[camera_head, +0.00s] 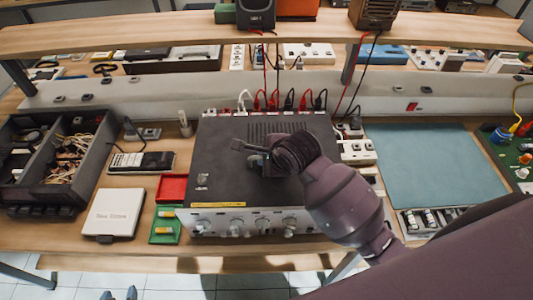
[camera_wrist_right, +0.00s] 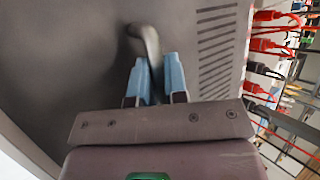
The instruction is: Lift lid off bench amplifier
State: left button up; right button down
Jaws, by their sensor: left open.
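The bench amplifier (camera_head: 235,222) stands on the wooden bench, its silver knobbed front facing me. Its dark lid (camera_head: 222,170) lies flat on top, with vent slots toward the back. My right gripper (camera_head: 247,148) is low over the middle of the lid. In the right wrist view its blue fingers (camera_wrist_right: 157,80) are close on both sides of the lid's dark curved handle (camera_wrist_right: 144,40), which runs between them. My wrist hides part of the lid in the head view. My left gripper is not in view.
Red and black cables (camera_head: 275,100) plug in behind the amplifier. A parts box (camera_head: 60,165) is at the left, with a white case (camera_head: 114,212) and a red tray (camera_head: 172,188) nearer. A blue-green mat (camera_head: 435,165) lies clear at the right. A shelf (camera_head: 160,30) spans above the back.

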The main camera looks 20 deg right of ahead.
jog(key=shift+r, duration=0.1)
jog(key=shift+w+r, duration=0.1)
jog(key=shift+r, duration=0.35)
notch_tip(320, 180, up, 9)
dwell(0.4)
jog(key=c, duration=1.7)
grip_release()
grip_shut()
jog(key=shift+r, duration=0.15)
notch_tip(320, 180, up, 7)
